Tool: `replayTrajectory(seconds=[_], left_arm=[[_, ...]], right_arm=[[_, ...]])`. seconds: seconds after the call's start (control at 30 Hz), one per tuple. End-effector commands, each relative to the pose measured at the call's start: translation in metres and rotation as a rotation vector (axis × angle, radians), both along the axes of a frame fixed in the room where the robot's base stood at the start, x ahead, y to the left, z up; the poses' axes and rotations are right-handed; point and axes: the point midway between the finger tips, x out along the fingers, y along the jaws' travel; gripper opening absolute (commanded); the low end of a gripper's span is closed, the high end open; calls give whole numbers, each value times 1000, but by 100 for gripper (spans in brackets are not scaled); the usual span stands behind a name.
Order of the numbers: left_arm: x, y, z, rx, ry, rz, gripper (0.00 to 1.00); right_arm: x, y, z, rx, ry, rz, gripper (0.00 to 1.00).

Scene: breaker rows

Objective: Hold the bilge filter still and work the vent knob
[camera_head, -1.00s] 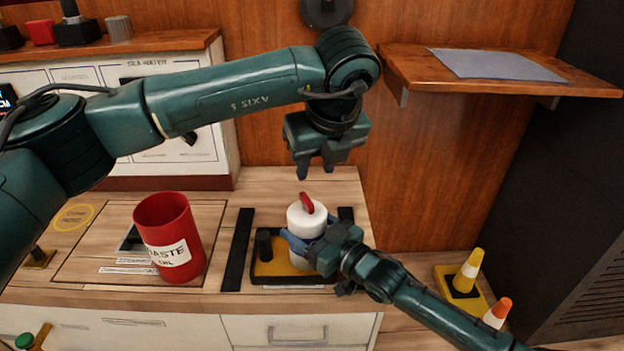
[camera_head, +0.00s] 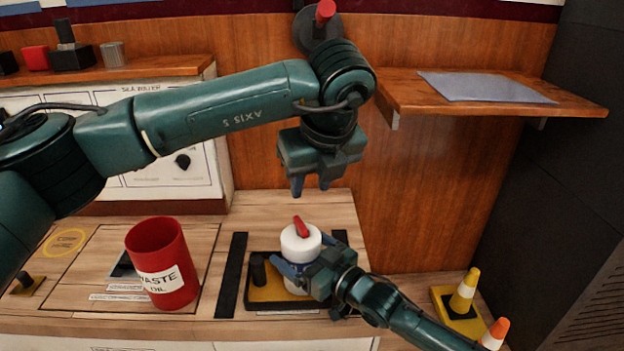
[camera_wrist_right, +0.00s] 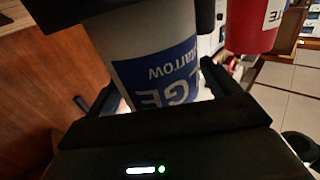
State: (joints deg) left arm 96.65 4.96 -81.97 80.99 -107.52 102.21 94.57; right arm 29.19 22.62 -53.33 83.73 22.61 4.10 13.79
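The bilge filter (camera_head: 301,246) is a white upright canister in a yellow-and-black tray (camera_head: 268,293). The red vent knob (camera_head: 300,227) is a short bar on top of it. My right gripper (camera_head: 304,265) comes in from the lower right with its fingers either side of the canister. In the right wrist view the filter (camera_wrist_right: 158,60), with a blue label, sits between the fingers, which look closed against it. My left gripper (camera_head: 311,187) points down above the knob, open and empty, with a visible gap between its tips and the knob.
A red waste oil bin (camera_head: 162,265) stands left of the tray. Black strips (camera_head: 232,275) lie beside the tray. A wooden shelf (camera_head: 395,95) is on the wall at the right. Small cones (camera_head: 465,290) stand at the lower right.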

Motion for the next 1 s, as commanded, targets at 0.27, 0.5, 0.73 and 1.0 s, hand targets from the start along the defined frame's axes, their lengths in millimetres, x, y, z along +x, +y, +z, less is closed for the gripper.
replayTrajectory(seconds=[0.27, 0.5, 0.73, 1.0], left_arm=[[0, 0, 0, 0, 0, 0, 34], [0, 0, 0, 0, 0, 0, 34], [0, 0, 0, 0, 0, 0, 34], [0, 0, 0, 0, 0, 0, 34]], right_arm=[[0, 0, -1, -2, 2, -1, 97], [-13, -14, -3, -3, 4, -2, 97], [-48, -48, -3, -5, 5, -1, 97], [-79, -79, -2, -3, 3, -1, 97]])
